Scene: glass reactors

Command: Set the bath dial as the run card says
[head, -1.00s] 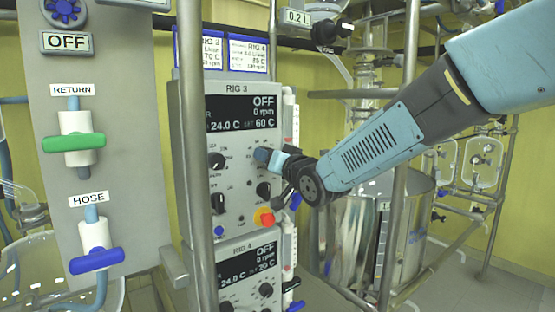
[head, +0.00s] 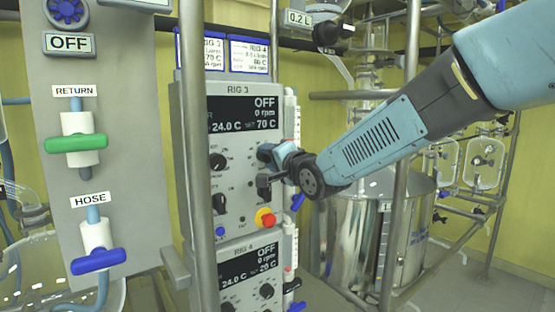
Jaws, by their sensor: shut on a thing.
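The RIG 3 panel (head: 240,200) is a grey box with a dark display (head: 243,114). The display reads OFF, 0 rpm, 24.0 C and SET 70 C. My gripper (head: 263,167) comes in from the right and is shut on a dial at the panel's right side. The jaws hide most of that dial and its markings. The run cards are above the panel. The RIG 3 card (head: 213,53) is partly cut by a pole and shows a 70 C line. The RIG 4 card (head: 249,55) stands beside it.
A black knob (head: 217,161) is at the panel's left. The RIG 4 panel (head: 250,285) is underneath, set at 20 C.

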